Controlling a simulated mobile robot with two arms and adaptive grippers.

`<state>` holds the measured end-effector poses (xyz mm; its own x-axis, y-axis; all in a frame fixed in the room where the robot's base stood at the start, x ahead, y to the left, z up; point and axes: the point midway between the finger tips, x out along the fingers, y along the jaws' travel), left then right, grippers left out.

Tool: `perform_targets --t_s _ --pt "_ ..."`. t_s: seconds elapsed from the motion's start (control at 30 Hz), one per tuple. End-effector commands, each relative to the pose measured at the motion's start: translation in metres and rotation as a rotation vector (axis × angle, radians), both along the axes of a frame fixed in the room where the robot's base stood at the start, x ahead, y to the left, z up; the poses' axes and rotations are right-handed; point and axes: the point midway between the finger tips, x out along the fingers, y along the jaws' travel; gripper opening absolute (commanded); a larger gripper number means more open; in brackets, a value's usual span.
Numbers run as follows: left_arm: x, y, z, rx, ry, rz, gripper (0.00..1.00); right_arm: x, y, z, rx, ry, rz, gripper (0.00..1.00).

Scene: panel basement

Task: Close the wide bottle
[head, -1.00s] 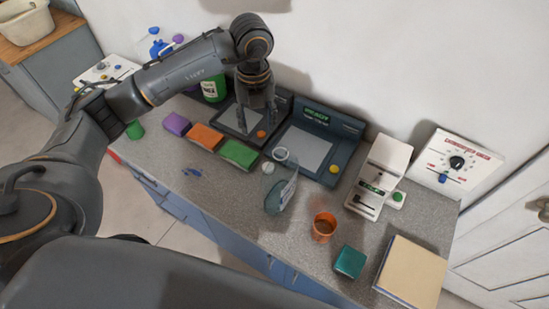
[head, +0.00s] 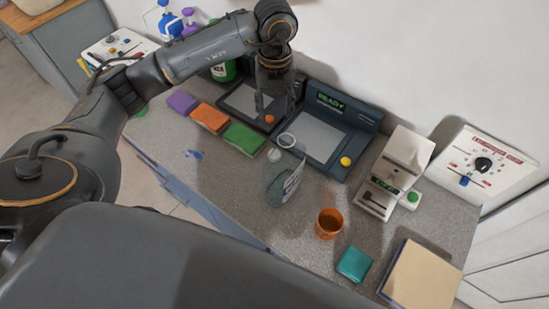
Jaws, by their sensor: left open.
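A clear bottle (head: 282,188) with a pale label and a wide ring-shaped mouth stands near the middle of the counter; its mouth looks uncovered. A small pale round piece (head: 273,155) shows beside its neck; I cannot tell whether it is a lid. A green bottle (head: 223,71) with a label stands at the back, partly hidden by my left arm. My left gripper (head: 268,112) is open, points down over the dark device at the back, and is apart from the clear bottle. My right gripper is out of view.
An orange cup (head: 328,223), a teal box (head: 354,263) and a tan book (head: 421,275) lie to the right. Purple (head: 182,101), orange (head: 210,117) and green blocks (head: 243,138) line the left. A screen device (head: 322,137) and white machine (head: 395,172) stand behind.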

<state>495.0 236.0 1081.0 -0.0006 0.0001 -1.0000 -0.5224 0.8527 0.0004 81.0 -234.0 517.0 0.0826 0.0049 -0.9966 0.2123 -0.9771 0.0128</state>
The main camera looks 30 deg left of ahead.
Motion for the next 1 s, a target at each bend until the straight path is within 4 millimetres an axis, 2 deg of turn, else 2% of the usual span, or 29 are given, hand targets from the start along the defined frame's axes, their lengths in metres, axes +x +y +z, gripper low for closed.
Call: perform_targets --t_s 0.03,0.1,0.3,0.83,1.0 --pt "0.0 0.0 -0.015 0.0 0.0 0.0 0.48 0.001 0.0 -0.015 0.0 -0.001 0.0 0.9" --pt "0.0 0.0 -0.027 0.0 0.0 0.0 0.48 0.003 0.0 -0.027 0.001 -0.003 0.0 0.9" --pt "0.0 0.0 -0.047 0.0 0.0 0.0 0.48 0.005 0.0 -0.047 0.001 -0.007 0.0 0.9" --pt "0.0 0.0 -0.052 0.0 0.001 0.0 0.48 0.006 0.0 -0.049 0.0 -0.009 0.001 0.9" --pt "-0.001 0.0 -0.073 0.001 0.006 0.002 0.48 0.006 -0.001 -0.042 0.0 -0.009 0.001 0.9"
